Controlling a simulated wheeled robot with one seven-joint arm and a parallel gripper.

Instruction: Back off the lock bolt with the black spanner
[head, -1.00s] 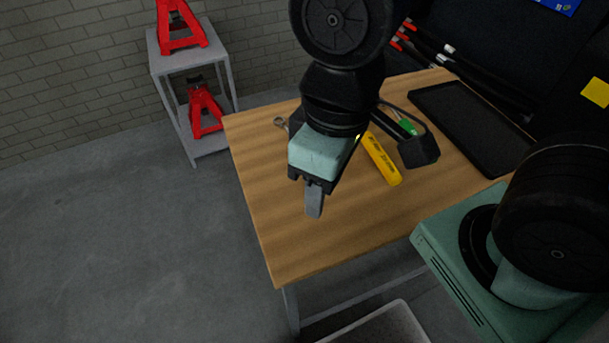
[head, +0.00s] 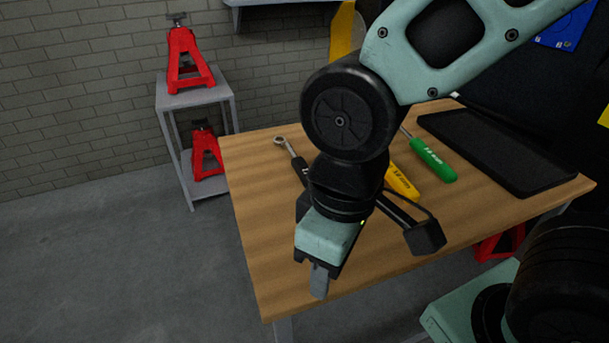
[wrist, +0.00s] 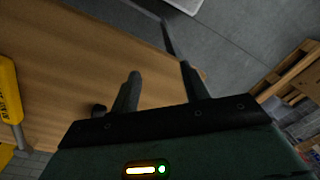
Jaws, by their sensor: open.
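The black spanner (head: 296,160) lies on the wooden workbench (head: 262,215), its metal ring end toward the back left edge. The rest of its handle is hidden behind my arm. My gripper (head: 319,281) is over the front part of the bench, pointing down, in front of the spanner and apart from it. In the wrist view my gripper (wrist: 160,72) has its two fingers spread with nothing between them. A small dark end beside one finger there may be the spanner, but I cannot tell. The lock bolt is not seen in either view.
A yellow-handled tool (head: 402,182), a green-handled screwdriver (head: 433,160) and a black tray (head: 497,150) lie on the bench to the right. Red jack stands (head: 188,60) sit on a grey shelf (head: 193,97) at left. The floor at left is clear.

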